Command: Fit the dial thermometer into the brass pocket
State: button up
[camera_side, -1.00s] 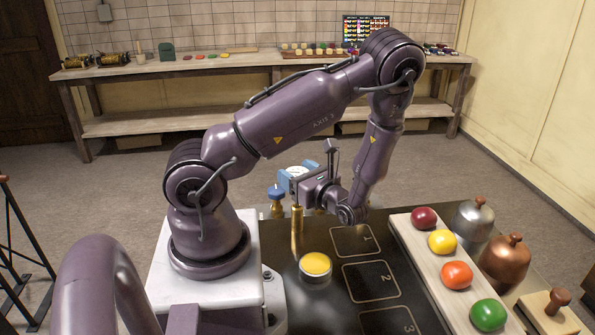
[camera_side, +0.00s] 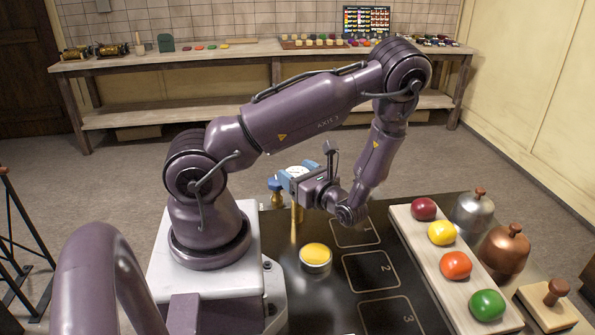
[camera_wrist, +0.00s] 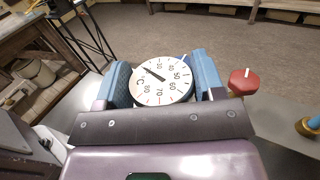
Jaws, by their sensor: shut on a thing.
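The dial thermometer (camera_side: 298,171) has a round white face, numbered in °C in the wrist view (camera_wrist: 162,80). My gripper (camera_wrist: 163,84) is shut on it, with a blue finger on each side of the dial. In the side view my gripper (camera_side: 301,178) holds it above the black table. The pocket is hidden in the wrist view.
A board of coloured knobs (camera_side: 456,265) and metal domes (camera_side: 504,249) lie right. A red knob (camera_wrist: 243,80) shows in the wrist view.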

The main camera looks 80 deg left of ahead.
jog(key=shift+f, duration=1.5)
jog(key=o, duration=1)
jog(key=v, duration=1.3)
jog(key=shift+f, duration=0.1)
